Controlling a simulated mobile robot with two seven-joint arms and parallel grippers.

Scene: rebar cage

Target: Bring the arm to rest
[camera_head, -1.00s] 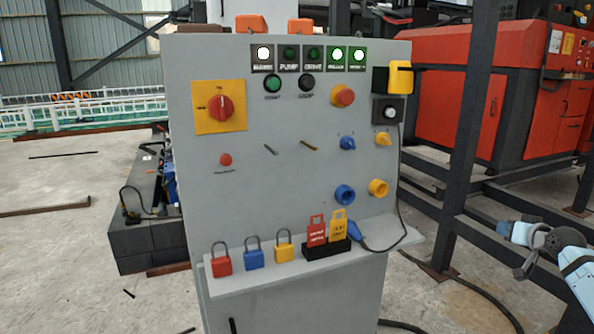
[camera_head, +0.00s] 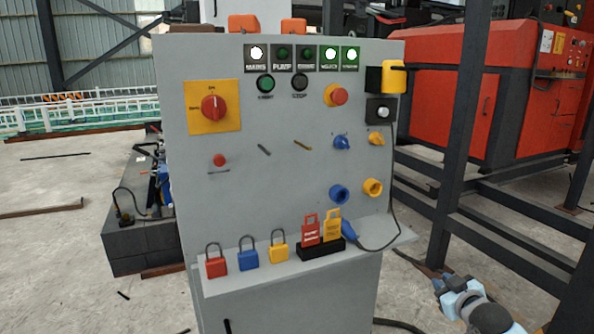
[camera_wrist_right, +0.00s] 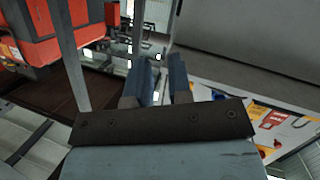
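My right arm enters the head view at the lower right corner, and its gripper (camera_head: 442,284) points up and left, right of the grey control panel (camera_head: 270,205) and apart from it. In the right wrist view, the two blue-grey fingers (camera_wrist_right: 162,76) stand with a gap between them and nothing in it. My left gripper is not in view.
The panel's shelf (camera_head: 225,285) carries a red padlock (camera_head: 216,266), a blue one (camera_head: 248,260), a yellow one (camera_head: 279,251) and a tag holder (camera_head: 320,250). A dark steel post (camera_head: 460,130) stands right of the panel. A red machine (camera_head: 440,100) is behind.

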